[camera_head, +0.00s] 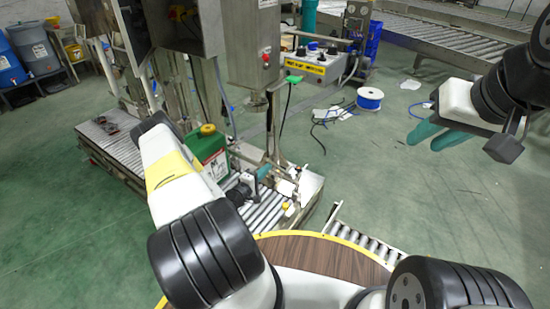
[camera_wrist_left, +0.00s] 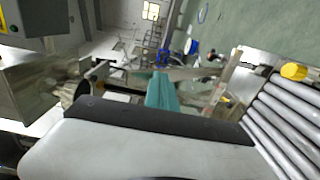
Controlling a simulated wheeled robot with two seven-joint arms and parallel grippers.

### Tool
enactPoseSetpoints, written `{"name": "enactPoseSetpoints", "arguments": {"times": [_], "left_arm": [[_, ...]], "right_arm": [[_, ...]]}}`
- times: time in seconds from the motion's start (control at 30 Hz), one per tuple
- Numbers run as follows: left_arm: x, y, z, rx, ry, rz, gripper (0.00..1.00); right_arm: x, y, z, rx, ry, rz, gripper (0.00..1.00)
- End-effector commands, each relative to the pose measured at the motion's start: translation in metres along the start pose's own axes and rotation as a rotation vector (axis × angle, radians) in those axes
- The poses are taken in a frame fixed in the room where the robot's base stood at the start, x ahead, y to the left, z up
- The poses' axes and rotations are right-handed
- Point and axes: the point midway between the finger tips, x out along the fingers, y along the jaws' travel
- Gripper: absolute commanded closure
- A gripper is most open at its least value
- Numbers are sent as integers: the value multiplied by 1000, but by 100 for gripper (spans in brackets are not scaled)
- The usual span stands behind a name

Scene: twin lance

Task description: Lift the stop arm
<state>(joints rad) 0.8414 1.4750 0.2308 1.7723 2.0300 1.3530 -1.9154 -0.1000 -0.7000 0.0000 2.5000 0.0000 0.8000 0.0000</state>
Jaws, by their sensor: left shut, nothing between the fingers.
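A metal frame with bars (camera_head: 276,160) stands over the roller conveyor beside the green canister; which bar is the stop arm I cannot tell for certain. A pale metal bar (camera_wrist_left: 195,73) shows just behind my left fingers in the left wrist view. My left gripper (camera_head: 264,171) is shut and empty, with its teal fingers close to this frame; contact cannot be told. Its fingers also show in the left wrist view (camera_wrist_left: 161,92). My right gripper (camera_head: 423,144) is open and empty, over the floor at the right, far from the conveyor.
The green canister (camera_head: 208,150) with a yellow cap stands on the roller conveyor (camera_head: 262,212). A steel cabinet (camera_head: 253,50) hangs above. A control box (camera_head: 318,66) and a cable spool (camera_head: 370,98) are further back. Green floor at the right is mostly clear.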

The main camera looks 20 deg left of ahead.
Motion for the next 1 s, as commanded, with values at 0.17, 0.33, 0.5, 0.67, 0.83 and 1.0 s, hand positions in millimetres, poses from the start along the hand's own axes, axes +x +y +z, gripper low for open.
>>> {"name": "enactPoseSetpoints", "arguments": {"times": [0.17,0.33,0.5,0.67,0.83,1.0], "left_arm": [[0,1,0,0,0,1,100],[2,2,0,0,0,1,100],[11,10,0,1,-1,3,100],[23,18,0,0,-1,2,100],[35,28,0,1,0,2,100],[44,35,0,1,-1,2,100]], "right_arm": [[0,0,0,0,0,0,69],[0,0,0,0,0,0,69],[0,0,0,0,0,0,69],[0,0,0,0,0,0,69],[0,0,0,0,0,0,69],[0,0,0,0,0,0,69]]}}
